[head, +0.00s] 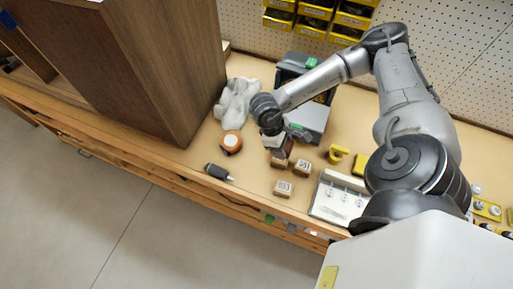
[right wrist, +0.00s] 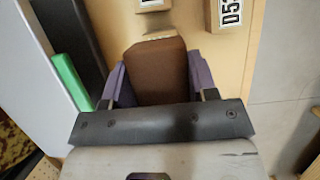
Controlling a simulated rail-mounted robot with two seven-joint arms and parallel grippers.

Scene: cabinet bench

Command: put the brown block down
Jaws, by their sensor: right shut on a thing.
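My right gripper (head: 280,152) is shut on a dark brown block (right wrist: 158,72). In the right wrist view the block sits between the two purple-grey fingers (right wrist: 157,85). In the head view the block is small and mostly hidden by the gripper, low over the bench among labelled tan blocks. A tan block (right wrist: 160,36) shows just past the brown block's far end; I cannot tell whether they touch. My left gripper is not in view.
Labelled tan blocks (head: 302,167) and (head: 283,188) stand close by on the bench. An orange-and-white round item (head: 231,142), a dark cylindrical tool (head: 217,172), a grey toolbox (head: 308,121), a yellow item (head: 338,153) and a white tray (head: 328,207) surround them. A wooden cabinet (head: 165,65) stands left.

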